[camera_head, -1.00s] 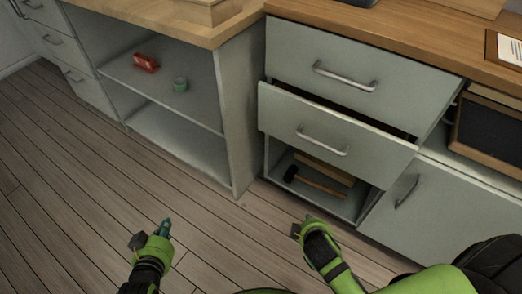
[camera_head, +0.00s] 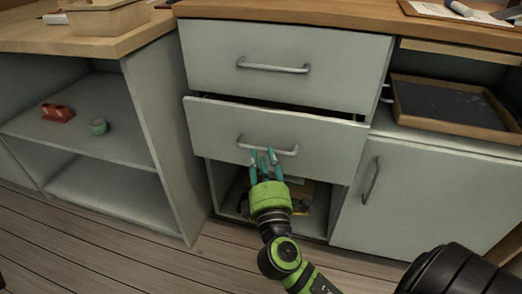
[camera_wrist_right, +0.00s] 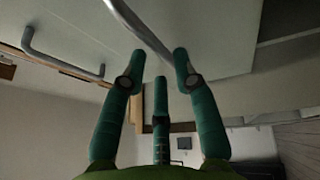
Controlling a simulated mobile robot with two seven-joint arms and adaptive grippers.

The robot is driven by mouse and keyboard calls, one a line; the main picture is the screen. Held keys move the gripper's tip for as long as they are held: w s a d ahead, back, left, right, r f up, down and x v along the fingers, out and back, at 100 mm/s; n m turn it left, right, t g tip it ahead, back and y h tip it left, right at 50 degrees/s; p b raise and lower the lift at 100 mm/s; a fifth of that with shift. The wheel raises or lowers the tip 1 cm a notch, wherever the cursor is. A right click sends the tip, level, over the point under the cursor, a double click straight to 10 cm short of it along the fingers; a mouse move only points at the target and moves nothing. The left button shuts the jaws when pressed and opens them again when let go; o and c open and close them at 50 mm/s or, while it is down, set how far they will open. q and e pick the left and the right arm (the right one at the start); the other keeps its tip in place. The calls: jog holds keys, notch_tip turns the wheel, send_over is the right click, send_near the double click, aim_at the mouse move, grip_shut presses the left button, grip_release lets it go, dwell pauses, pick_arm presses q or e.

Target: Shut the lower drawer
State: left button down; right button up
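The lower drawer (camera_head: 215,130) stands partly pulled out, with a dark gap along its top edge under the closed upper drawer (camera_head: 215,60). Its front carries a metal bar handle (camera_head: 240,144), seen close up in the wrist view (camera_wrist_right: 130,20). My right gripper (camera_head: 263,154) is in front of the lower drawer, at the handle. In the wrist view its green fingers (camera_wrist_right: 160,62) are spread apart, with the bar near their tips. Whether they touch the bar or the drawer front is unclear. My left gripper is out of view.
An open compartment below the drawer is partly hidden by my right arm. A cabinet door (camera_head: 420,200) with a handle is on the right, below a framed dark tray (camera_head: 450,105). Open shelves on the left hold a red object (camera_head: 57,112) and a green roll (camera_head: 99,127).

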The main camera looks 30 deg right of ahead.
aim_at(267, 139)
jog(key=shift+x, duration=2.1)
grip_shut()
jog(key=shift+w+d, duration=1.25)
jog(key=shift+d, duration=0.3)
jog(key=shift+r, duration=0.1)
jog(key=shift+c, duration=0.4)
grip_release()
jog(key=shift+o, duration=0.4)
jog(key=shift+w, duration=0.1)
